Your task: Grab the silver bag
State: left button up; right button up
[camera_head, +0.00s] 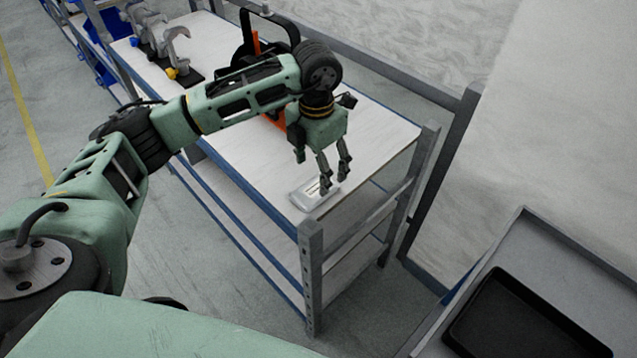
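The silver bag (308,199) is a small, flat, pale grey packet. It lies on the white shelf top near its front corner. My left gripper (334,184) comes in from the left over the shelf and points down at the bag's right part. Its two fingers look apart, with a gap between them. The fingertips overlap the bag's right edge in this view; I cannot tell whether they touch it. My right gripper does not show.
The shelf unit (385,142) has metal posts at its corners and lower shelves. An orange and black item (266,42) stands behind my arm. Clamp-like tools (176,50) stand farther back. A black tray (525,318) lies on a grey surface at lower right.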

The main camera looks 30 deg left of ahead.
aim_at(314, 189)
pick_arm(q)
jog(key=f+p, duration=0.1)
jog(key=s+f, duration=0.1)
jog(key=f, duration=0.1)
jog(key=shift+a+f+p, duration=0.1)
jog(key=shift+f+p, duration=0.05)
jog(key=shift+p, duration=0.25)
notch_tip(314, 189, down, 2)
jog(key=shift+w+f, duration=0.1)
jog(key=shift+w, duration=0.05)
jog(key=shift+f, duration=0.25)
jog(key=shift+c, duration=1.4)
jog(key=c, duration=1)
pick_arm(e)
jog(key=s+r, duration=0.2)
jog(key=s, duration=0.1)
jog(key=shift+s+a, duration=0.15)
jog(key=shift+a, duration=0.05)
